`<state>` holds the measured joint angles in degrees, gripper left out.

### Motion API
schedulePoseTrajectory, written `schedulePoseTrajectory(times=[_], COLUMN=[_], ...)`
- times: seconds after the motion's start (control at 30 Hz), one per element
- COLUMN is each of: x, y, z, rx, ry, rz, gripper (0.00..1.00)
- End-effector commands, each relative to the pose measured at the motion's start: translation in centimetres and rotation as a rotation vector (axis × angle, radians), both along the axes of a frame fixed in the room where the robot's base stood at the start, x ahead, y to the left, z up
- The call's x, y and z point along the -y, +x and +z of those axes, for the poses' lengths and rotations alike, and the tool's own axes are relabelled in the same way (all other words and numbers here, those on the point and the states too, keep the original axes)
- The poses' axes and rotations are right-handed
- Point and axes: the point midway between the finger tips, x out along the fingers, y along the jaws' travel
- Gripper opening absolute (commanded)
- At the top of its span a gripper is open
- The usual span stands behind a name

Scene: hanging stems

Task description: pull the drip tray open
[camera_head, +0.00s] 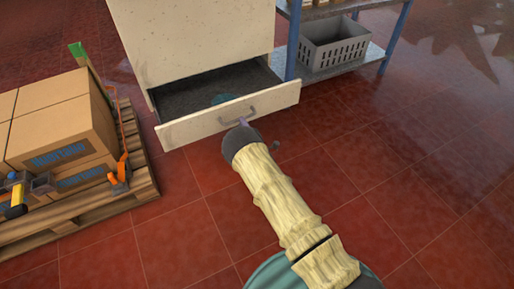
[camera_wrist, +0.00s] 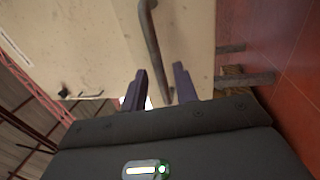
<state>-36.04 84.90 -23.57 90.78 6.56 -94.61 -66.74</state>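The drip tray (camera_head: 228,116) is a pale, drawer-like front with a dark inside at the bottom of a cream cabinet (camera_head: 192,40). It stands partly pulled out, and a round greenish thing (camera_head: 222,99) lies inside. Its grey bar handle (camera_head: 237,112) is on the front. My gripper (camera_head: 243,122) is at the handle. In the wrist view the handle (camera_wrist: 153,40) runs down between the two dark fingers of my gripper (camera_wrist: 160,70). The fingers are apart, with a gap showing on each side of the bar.
A wooden pallet (camera_head: 80,212) with cardboard boxes (camera_head: 60,125) stands at the left, with tools on its near side. A blue-posted shelf (camera_head: 365,62) with a grey basket (camera_head: 333,48) stands right of the cabinet. The red tiled floor (camera_head: 420,170) is clear at the right.

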Motion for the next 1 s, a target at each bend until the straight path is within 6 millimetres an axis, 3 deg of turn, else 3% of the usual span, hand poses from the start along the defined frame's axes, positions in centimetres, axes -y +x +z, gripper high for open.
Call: schedulePoseTrajectory(times=[0.57,1.0], x=[5.8,6.8], y=[-9.8,-11.7], z=[-2.0,-2.7], rx=[-0.006,-0.007], ry=[-0.004,-0.006], rz=[0.003,0.003], gripper=[0.29,0.29])
